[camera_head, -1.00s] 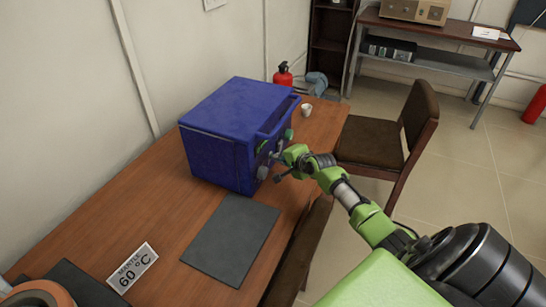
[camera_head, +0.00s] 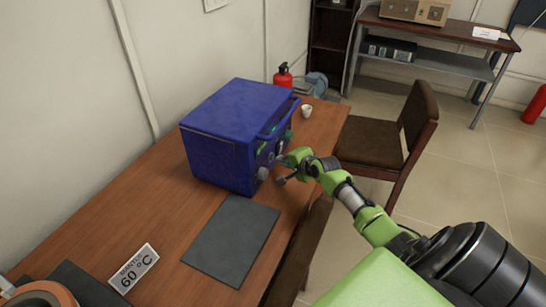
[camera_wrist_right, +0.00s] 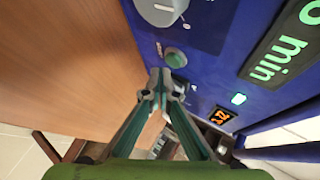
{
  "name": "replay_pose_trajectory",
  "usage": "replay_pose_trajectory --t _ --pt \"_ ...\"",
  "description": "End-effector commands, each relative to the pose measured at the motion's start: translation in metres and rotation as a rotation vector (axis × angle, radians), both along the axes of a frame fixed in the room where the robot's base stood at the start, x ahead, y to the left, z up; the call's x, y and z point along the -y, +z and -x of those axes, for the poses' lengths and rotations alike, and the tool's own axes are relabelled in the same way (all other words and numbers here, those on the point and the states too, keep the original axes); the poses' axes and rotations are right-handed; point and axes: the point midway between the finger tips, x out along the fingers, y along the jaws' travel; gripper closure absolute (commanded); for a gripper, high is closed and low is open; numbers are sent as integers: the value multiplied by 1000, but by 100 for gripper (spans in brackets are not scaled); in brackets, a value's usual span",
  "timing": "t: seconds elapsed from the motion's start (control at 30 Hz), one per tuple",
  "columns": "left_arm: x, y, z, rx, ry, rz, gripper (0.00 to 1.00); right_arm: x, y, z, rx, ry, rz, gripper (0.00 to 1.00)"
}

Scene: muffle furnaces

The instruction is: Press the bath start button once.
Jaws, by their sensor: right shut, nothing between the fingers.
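The blue bath (camera_head: 225,130) stands on the wooden table, its control front facing right. My right gripper (camera_head: 284,162) is close in front of this panel. In the wrist view its fingertips (camera_wrist_right: 166,82) are together and empty, just below the round button in the picture. I cannot tell whether they touch the panel. My left gripper is out of view.
A white cup (camera_head: 307,110) stands behind the bath near the table edge. A brown chair (camera_head: 385,140) stands to the right of the table.

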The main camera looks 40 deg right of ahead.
Motion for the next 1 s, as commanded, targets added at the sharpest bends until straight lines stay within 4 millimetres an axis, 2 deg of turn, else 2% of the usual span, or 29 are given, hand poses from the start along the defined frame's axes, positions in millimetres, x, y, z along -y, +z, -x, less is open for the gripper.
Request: replay_pose_trajectory --t 0.3,0.73,1.0 --pt "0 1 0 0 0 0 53 1 0 2 -1 0 0 100" --pt "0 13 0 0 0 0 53 20 0 39 -2 0 0 100" --pt "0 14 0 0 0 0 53 23 0 45 1 0 -1 100"
